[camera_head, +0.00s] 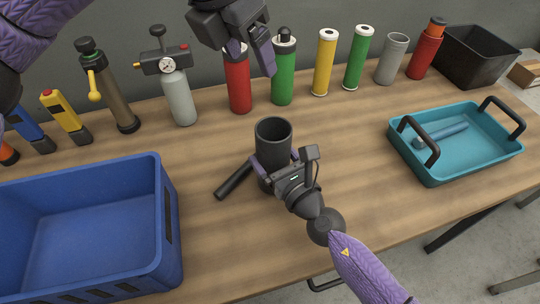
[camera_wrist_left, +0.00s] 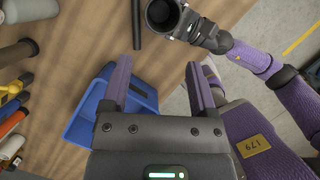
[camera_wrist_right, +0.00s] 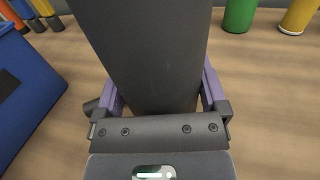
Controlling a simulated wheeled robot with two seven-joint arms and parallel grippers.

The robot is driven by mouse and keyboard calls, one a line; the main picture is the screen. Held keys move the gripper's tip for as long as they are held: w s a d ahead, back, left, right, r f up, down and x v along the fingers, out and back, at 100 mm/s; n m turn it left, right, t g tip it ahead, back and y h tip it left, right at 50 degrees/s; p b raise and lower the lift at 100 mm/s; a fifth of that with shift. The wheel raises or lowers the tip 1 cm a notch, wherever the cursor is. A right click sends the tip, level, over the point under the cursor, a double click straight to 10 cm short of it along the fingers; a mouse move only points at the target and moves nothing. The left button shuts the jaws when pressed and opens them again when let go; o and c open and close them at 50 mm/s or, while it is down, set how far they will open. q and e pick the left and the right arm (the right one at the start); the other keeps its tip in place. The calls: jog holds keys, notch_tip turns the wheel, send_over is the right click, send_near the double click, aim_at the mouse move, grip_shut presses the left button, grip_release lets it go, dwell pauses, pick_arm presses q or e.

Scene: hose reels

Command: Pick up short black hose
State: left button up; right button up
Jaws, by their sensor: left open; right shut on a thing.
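A wide, short dark tube with an open top (camera_head: 273,134) stands upright near the middle of the table. My right gripper (camera_head: 275,170) is shut around its sides; the tube fills the right wrist view (camera_wrist_right: 150,55) between the two purple fingers. The gripper hides its lower part, so I cannot tell whether it touches the table. A thin black rod-like piece (camera_head: 233,182) lies just left of the tube and also shows in the left wrist view (camera_wrist_left: 137,25). My left gripper (camera_head: 252,56) is open and empty, raised above the table's back part.
A blue crate (camera_head: 172,230) stands at the front left. A teal tray (camera_head: 455,173) with black handles holds a blue-grey piece on the right. Several coloured cylinders, including a red one (camera_head: 238,85), line the back edge. A black bin (camera_head: 475,58) is at back right.

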pick_arm(q)
jog(key=n+g+y, duration=0.1)
jog(key=g+y, duration=0.1)
send_over(232, 178)
jog(key=w+d, duration=0.1)
notch_tip(232, 178, down, 14)
jog(key=shift+g+y, duration=0.3)
jog(key=shift+g, duration=0.2)
jog(key=f, duration=1.1)
jog(key=s+a+f, duration=0.1)
jog(key=f, duration=0.4)
jog(key=shift+f, duration=0.15)
grip_shut()
